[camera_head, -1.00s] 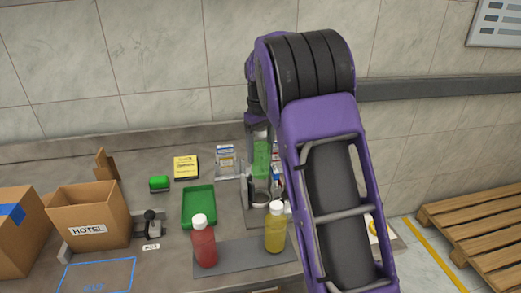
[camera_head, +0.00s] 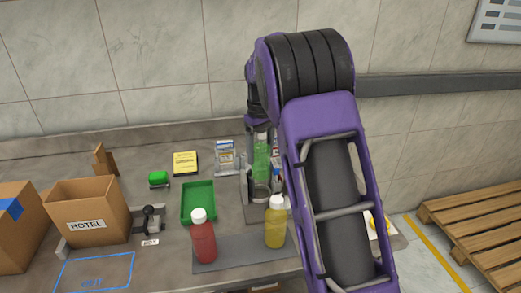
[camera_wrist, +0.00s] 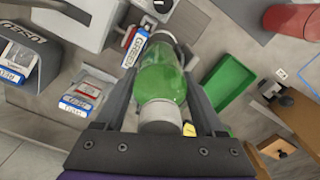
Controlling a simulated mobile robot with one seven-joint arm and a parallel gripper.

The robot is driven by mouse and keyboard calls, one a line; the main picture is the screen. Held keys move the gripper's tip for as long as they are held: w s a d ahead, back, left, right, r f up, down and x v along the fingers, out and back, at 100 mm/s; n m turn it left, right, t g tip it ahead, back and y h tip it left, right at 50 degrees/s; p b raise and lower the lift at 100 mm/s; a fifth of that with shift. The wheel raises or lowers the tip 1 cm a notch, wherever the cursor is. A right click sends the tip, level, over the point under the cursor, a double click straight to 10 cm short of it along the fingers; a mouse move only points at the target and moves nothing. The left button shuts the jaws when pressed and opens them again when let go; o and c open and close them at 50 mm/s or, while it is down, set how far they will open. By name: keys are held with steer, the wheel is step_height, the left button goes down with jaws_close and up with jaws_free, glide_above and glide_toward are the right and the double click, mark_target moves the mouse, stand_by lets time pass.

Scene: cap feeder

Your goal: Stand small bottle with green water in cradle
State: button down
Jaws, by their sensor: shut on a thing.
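The small bottle with green water (camera_head: 261,157) is upright in the head view, partly hidden by my arm. In the wrist view the green bottle (camera_wrist: 163,78) fills the middle, its pale cap end toward my palm. My gripper (camera_wrist: 160,88) is shut on it, one finger on each side. A grey metal holder, seemingly the cradle (camera_head: 262,188), stands directly below the bottle. The bottle's lower end is at or just above this holder; I cannot tell whether it touches. A sign reading GREEN (camera_wrist: 128,47) is beside the bottle's far end.
A red bottle (camera_head: 203,240) and a yellow bottle (camera_head: 275,225) stand on a grey mat in front. A green tray (camera_head: 198,204) lies to the left. An open HOTEL carton (camera_head: 88,212) stands farther left. Small packets (camera_head: 185,163) lie behind.

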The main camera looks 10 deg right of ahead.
mark_target(261, 139)
steer(key=shift+f, duration=0.3)
steer(key=shift+f+b, duration=0.4)
steer(key=shift+f, duration=0.2)
jaws_free()
steer(key=shift+c, duration=1.3)
steer(key=shift+r+p, duration=2.35)
steer(key=shift+r, duration=3.2)
